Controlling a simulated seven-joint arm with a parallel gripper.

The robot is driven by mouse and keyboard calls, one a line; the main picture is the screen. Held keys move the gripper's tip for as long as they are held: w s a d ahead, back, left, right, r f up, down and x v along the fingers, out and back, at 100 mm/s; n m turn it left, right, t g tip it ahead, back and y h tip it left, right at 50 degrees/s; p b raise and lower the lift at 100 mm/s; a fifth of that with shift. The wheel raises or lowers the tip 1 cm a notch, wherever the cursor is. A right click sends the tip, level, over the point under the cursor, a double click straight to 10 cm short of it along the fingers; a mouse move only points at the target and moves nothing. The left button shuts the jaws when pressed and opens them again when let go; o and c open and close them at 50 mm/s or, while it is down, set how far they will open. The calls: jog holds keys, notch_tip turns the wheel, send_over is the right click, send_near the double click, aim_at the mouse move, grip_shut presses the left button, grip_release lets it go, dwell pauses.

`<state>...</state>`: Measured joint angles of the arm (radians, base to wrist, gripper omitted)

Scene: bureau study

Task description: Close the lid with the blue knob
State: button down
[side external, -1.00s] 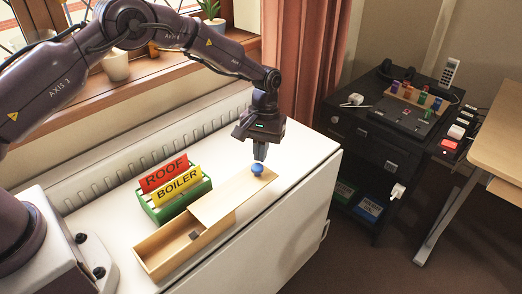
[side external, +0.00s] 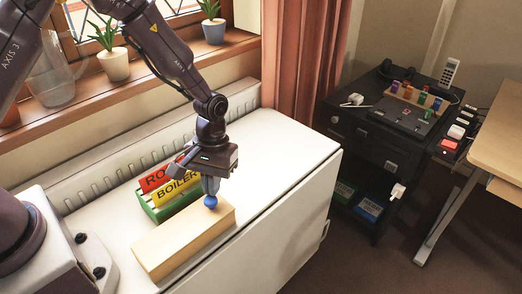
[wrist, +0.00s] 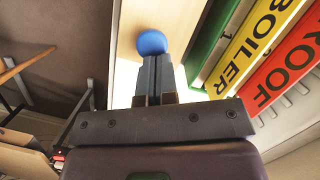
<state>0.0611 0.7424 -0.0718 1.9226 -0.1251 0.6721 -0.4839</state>
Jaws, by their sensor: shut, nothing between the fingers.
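The light wooden box (side external: 161,263) lies on the white surface, its wooden lid (side external: 180,236) covering the top with no opening visible from the side. The blue knob (side external: 210,202) stands at the lid's far right end; it also shows in the wrist view (wrist: 151,42). My gripper (side external: 211,187) is shut and empty, pointing down, its fingertips at the knob. In the wrist view the fingertips (wrist: 157,62) overlap the knob's lower edge; I cannot tell whether they touch it.
The white top (side external: 285,150) is clear to the right. A black cabinet (side external: 372,140) stands further right.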

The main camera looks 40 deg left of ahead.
dwell(0.4)
jog(key=shift+w+a, duration=0.2)
jog(key=shift+w, duration=0.15)
jog(key=w+a+f+v, duration=0.1)
jog(key=w+v, duration=0.1)
jog(key=v, duration=0.9)
jog(key=s+a+r+m+t, duration=0.2)
jog(key=s+r+t, duration=0.2)
jog(key=s+r, duration=0.5)
jog(key=s+a+r+m+t+y, duration=0.1)
jog(key=s+a+r+m+t, duration=0.1)
jog(key=s+r, duration=0.7)
jog(key=shift+s+m+t, duration=0.7)
jog(key=shift+s+t, duration=0.3)
jog(key=shift+s, duration=0.1)
